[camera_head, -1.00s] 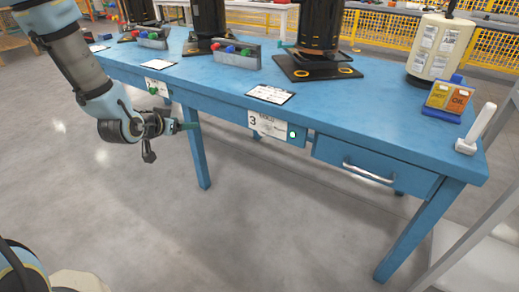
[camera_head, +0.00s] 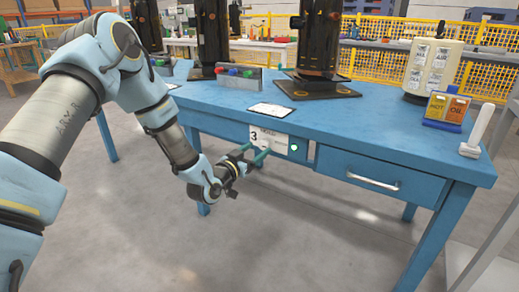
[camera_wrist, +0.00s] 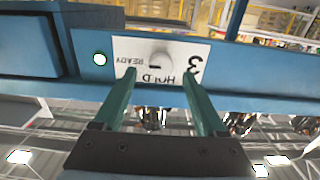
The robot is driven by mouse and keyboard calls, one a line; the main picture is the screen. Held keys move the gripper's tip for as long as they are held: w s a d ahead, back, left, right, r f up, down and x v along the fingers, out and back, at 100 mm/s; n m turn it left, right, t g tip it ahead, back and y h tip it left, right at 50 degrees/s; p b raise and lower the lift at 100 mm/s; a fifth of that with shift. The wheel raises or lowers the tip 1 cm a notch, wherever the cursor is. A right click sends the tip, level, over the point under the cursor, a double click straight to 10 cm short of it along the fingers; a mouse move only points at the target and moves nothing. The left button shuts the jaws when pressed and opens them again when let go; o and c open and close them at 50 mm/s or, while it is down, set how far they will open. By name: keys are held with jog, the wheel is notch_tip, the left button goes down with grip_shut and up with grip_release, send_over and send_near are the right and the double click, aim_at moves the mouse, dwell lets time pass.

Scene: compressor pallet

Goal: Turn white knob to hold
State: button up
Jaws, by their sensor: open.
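The white knob (camera_wrist: 161,57) is round, with a short dark mark, on the white sign (camera_wrist: 122,46) of the blue bench front. The sign reads READY, HOLD and 3, upside down in the wrist view. In the head view the sign (camera_head: 268,138) shows, but the knob is hard to make out behind my fingers. My gripper (camera_wrist: 159,73) is open and empty. Its two green fingers point at the sign, their tips on either side of the knob in the picture. In the head view my gripper (camera_head: 257,154) is just in front of the sign; contact cannot be told.
A lit green lamp (camera_head: 294,147) sits beside the sign. A drawer with a metal handle (camera_head: 372,183) is to its right. The blue bench top (camera_head: 345,122) bears dark compressors (camera_head: 318,45), a button box (camera_head: 240,76) and a white tank (camera_head: 431,68). Floor below is clear.

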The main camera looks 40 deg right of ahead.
aim_at(265, 144)
jog(key=shift+x, duration=1.15)
grip_shut()
